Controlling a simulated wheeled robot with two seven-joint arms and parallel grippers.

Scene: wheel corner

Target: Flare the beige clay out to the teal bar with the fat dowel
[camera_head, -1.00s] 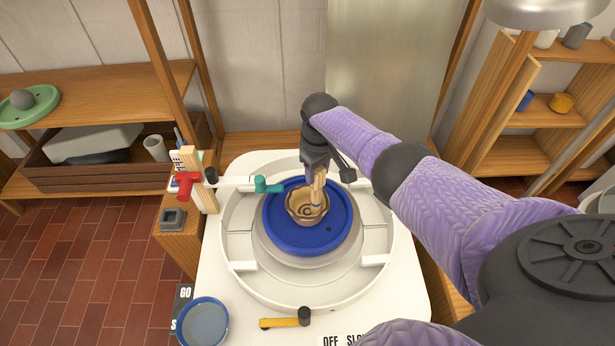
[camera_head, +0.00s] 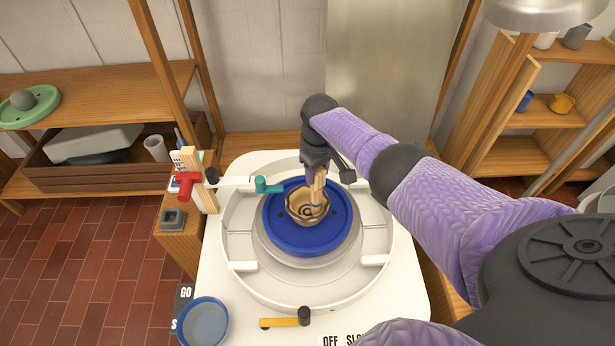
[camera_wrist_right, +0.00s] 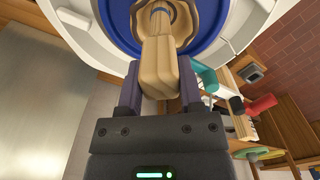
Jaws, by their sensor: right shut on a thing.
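The beige clay (camera_head: 301,214) is a small open bowl with a wavy rim on the blue wheel disc (camera_head: 300,243). Its upper left wall also shows in the wrist view (camera_wrist_right: 143,18). The teal bar (camera_head: 268,185) points in from the left, a little beyond and left of the clay rim, with a gap between them. My right gripper (camera_head: 318,170) is above the clay, shut on the wooden fat dowel (camera_wrist_right: 160,62). The dowel reaches down into the bowl at its right side; its contact with the wall is unclear. My left gripper is not in view.
A white splash pan (camera_head: 230,247) rings the wheel. A red clamp (camera_head: 186,183) and wooden post stand left of it. A blue-rimmed water bowl (camera_head: 203,322) and a yellow lever (camera_head: 283,322) are at the front. Shelves stand left and right.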

